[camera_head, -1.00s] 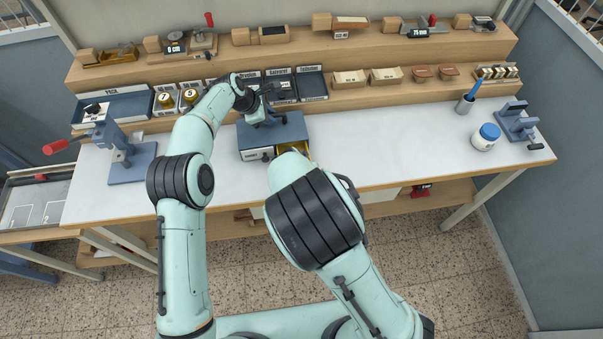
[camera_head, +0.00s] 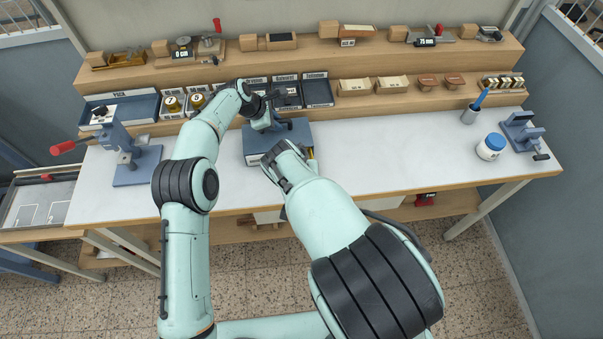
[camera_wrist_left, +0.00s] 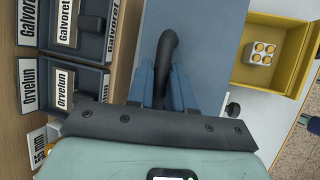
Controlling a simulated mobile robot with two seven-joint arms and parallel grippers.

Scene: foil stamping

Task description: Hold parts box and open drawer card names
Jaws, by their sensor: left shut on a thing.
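The parts box (camera_head: 296,130) is a blue-grey box on the white bench top, with a dark handle (camera_wrist_left: 168,52) on its top. My left gripper (camera_head: 270,123) is shut on this handle from above; its blue fingers (camera_wrist_left: 166,86) flank it in the left wrist view. A yellow drawer (camera_wrist_left: 292,88) stands open on the box's right side in the wrist view, with a white block with yellow dots inside. In the head view my right forearm and wrist cover most of the drawer and the box front. My right gripper's fingers are hidden there, so their state does not show.
A row of labelled card trays (camera_head: 318,92) stands just behind the box. A blue press (camera_head: 138,160) with a red-tipped lever is to the left. A white jar with a blue lid (camera_head: 491,147) and another blue device (camera_head: 523,131) are far right. The bench between is clear.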

